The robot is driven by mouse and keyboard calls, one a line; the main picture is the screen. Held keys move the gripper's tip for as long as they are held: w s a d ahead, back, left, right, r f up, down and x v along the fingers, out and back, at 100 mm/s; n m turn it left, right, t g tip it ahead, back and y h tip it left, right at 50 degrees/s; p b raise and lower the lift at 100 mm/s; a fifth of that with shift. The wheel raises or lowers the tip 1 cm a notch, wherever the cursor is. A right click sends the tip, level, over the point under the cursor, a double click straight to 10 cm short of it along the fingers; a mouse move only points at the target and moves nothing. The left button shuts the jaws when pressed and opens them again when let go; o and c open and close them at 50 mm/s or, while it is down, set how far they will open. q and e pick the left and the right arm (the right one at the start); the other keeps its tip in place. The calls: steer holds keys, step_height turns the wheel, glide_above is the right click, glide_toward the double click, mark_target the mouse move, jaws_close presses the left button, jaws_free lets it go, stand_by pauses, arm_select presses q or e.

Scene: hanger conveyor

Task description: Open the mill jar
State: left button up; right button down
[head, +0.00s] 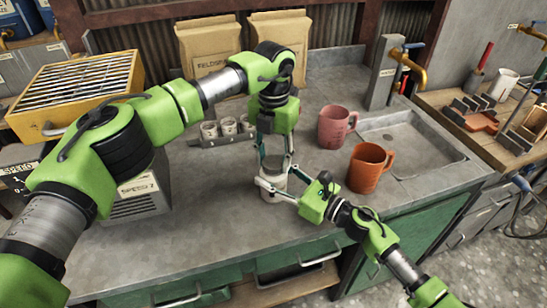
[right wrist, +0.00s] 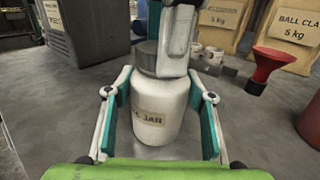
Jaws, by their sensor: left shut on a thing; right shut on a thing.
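The mill jar (head: 272,196) is a small whitish jar standing upright on the grey counter. In the right wrist view the jar (right wrist: 157,115) has a tan label, partly readable as "JAR", and a grey lid (right wrist: 147,58) on top. My left gripper (head: 275,163) comes down from above with its fingers shut on the lid; one finger crosses in front of the lid in the right wrist view. My right gripper (head: 277,187) reaches in from the lower right, its teal-padded fingers (right wrist: 160,95) shut on either side of the jar body. The far finger contacts are partly hidden.
A pink mug (head: 337,127) and an orange jug (head: 367,169) stand right of the jar, before a sink (head: 440,140). Small cups in a rack (head: 222,140) and paper bags (head: 208,50) stand behind. A grey machine (head: 140,200) is at left. The front counter is clear.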

arm_select(q)
steer(key=n, duration=1.1)
steer(key=shift+n, duration=0.4)
steer(key=n, duration=0.5)
steer(key=shift+n, duration=0.3)
steer(key=n, duration=0.4)
steer(key=shift+r+n, duration=0.1)
steer(key=shift+n, duration=0.3)
arm_select(e)
steer(key=shift+f, duration=0.1)
arm_select(q)
steer(key=shift+r, duration=0.15)
steer(key=shift+r, duration=0.95)
